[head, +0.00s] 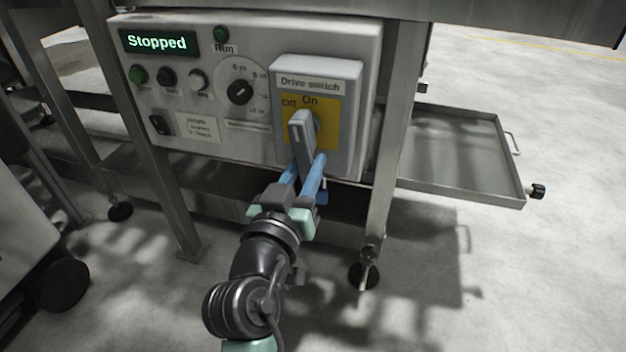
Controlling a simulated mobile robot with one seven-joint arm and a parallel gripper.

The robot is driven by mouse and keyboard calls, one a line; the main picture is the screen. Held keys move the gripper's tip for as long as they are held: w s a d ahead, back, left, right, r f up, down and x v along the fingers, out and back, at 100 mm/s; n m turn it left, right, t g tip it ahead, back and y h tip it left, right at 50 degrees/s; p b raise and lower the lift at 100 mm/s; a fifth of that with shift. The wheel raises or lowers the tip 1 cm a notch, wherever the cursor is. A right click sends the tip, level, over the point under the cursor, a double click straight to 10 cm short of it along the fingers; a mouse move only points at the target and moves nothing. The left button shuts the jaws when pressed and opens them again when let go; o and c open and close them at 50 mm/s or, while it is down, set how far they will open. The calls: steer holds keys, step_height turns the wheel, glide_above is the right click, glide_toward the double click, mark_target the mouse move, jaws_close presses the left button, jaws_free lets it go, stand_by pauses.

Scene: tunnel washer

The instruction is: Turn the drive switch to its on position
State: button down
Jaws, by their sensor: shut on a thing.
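The drive switch is a grey box (355,85) with a label reading "Drive switch" and a yellow plate (330,132) marked "Off" at the left and "On" at the top. Its grey handle (301,134) stands out from the plate, with its upper end just below and between the two marks. I cannot tell exactly which mark it points to. My gripper (306,166) comes from below, its blue fingers on either side of the handle's lower part and shut on it. The display (157,42) reads "Stopped".
The control panel (215,100) also carries a Run lamp (221,34), a dial (240,92), several round buttons and a black rocker switch (160,125). Metal frame legs (393,140) stand on both sides. A grey tray (455,155) juts out at the right.

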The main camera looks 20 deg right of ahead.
steer(key=shift+w+a+f+m+b, duration=0.1)
steer(key=shift+w+a+m+b, duration=0.1)
steer(key=shift+m+b, duration=0.25)
steer(key=shift+w+a+f+m+b, duration=0.1)
steer(key=shift+a+m+b, duration=0.1)
steer(key=shift+m+b, duration=0.25)
steer(key=shift+r, duration=0.15)
steer(key=c, duration=0.6)
jaws_free()
steer(key=shift+c, duration=0.2)
steer(key=p+v, duration=0.4)
steer(key=v, duration=0.9)
